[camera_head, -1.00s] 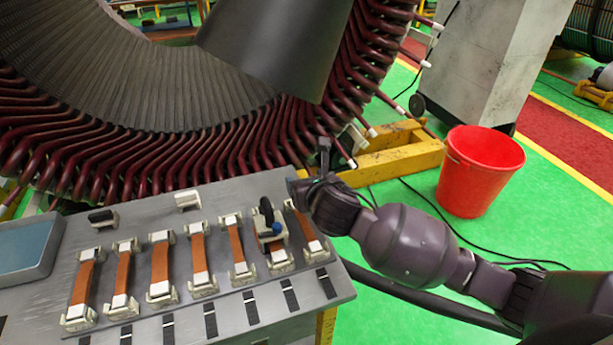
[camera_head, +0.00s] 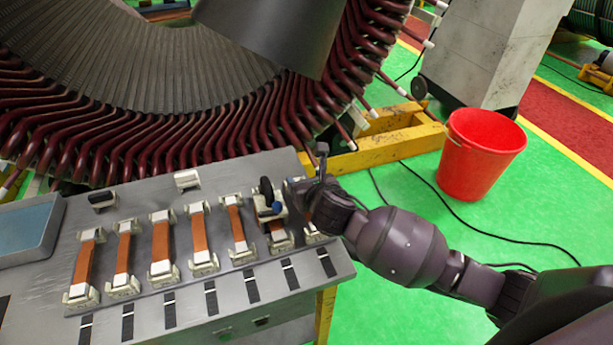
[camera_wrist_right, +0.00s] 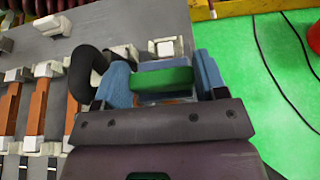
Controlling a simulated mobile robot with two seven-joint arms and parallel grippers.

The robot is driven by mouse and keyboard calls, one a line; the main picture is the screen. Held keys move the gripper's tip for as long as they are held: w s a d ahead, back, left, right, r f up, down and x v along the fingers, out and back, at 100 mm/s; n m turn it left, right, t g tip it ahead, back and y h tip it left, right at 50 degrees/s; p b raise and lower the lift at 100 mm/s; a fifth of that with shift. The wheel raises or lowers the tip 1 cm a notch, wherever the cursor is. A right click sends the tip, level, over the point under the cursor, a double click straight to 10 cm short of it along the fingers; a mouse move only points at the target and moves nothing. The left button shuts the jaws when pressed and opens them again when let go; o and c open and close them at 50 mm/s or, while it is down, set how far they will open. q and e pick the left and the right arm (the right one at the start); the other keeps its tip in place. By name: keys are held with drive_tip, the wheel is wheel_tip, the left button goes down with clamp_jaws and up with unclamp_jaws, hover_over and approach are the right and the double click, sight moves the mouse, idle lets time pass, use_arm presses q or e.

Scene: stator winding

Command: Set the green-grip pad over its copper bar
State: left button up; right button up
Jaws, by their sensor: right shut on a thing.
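The green-grip pad (camera_wrist_right: 163,80) is between the blue fingers of my right gripper (camera_wrist_right: 165,88), which is shut on it. In the head view my right gripper (camera_head: 300,193) is at the right end of the row of copper bars. The gripper hides the pad there and covers most of the rightmost bar, leaving its near white end block (camera_head: 314,235) showing. In the wrist view a white block (camera_wrist_right: 165,47) stands just beyond the pad. The bar under the pad is hidden, so I cannot tell whether they touch. My left gripper is out of view.
A black loop handle (camera_wrist_right: 85,70) stands close beside my left-hand finger, over the neighbouring bar. More copper bars (camera_head: 199,234) lie to the left. A blue tray (camera_head: 28,228) is at the bench's left. The stator (camera_head: 130,150) rises behind; a red bucket (camera_head: 482,155) stands right.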

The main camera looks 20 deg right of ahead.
drive_tip(key=shift+f+b, duration=0.75)
drive_tip(key=shift+f, duration=1.15)
drive_tip(key=o, duration=1)
drive_tip(key=v, duration=1)
drive_tip(key=shift+s+r, duration=0.25)
drive_tip(key=shift+s, duration=0.1)
